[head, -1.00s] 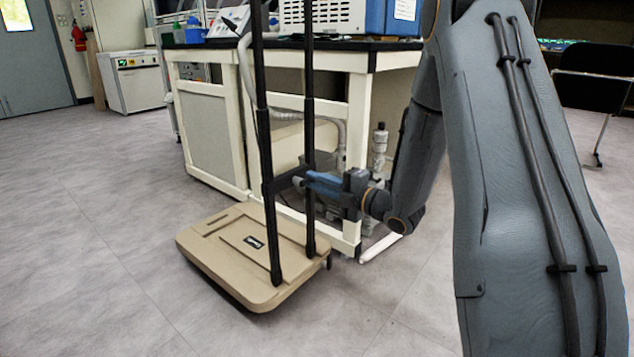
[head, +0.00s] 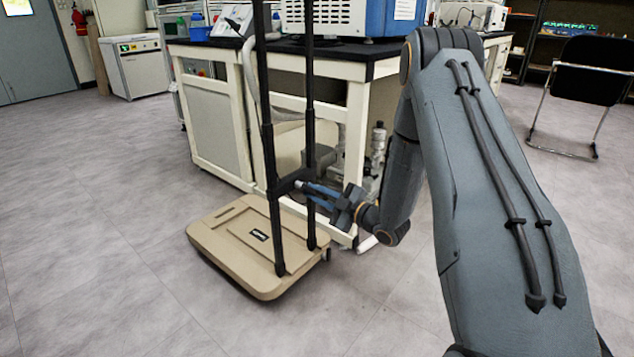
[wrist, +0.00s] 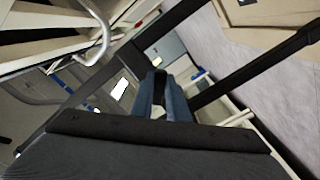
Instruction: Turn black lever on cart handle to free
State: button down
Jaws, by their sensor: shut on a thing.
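The cart has a tan platform (head: 236,260) on the floor and two upright black handle posts (head: 266,160), joined low down by a black crossbar (head: 285,184). My gripper (head: 304,186), with blue fingers, reaches in from the right at the crossbar's right end, by the right post. In the wrist view the blue fingers of my gripper (wrist: 161,88) are shut on the black lever (wrist: 159,80), a small dark piece between them. The fingers hide most of the lever, so its exact angle is hard to tell. In the head view the lever itself cannot be made out.
A black-topped bench with a cream frame (head: 355,130) stands right behind the cart and my gripper. Pumps and pipes (head: 375,150) sit under it. A black chair (head: 588,75) is at the right. The floor to the left and in front of the cart is clear.

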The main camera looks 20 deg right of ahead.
jog(key=m+p, duration=0.2)
jog(key=m, duration=0.1)
jog(key=s+a+m+p, duration=0.1)
jog(key=m+p, duration=0.2)
jog(key=f+m+p, duration=0.1)
jog(key=m+p, duration=0.1)
jog(key=shift+s+a+m, duration=0.15)
jog(key=shift+a+m, duration=0.2)
jog(key=shift+m, duration=0.05)
jog(key=shift+p, duration=0.3)
jog(key=c, duration=1.7)
grip_release()
jog(key=shift+p+v, duration=1)
jog(key=shift+v, duration=2.9)
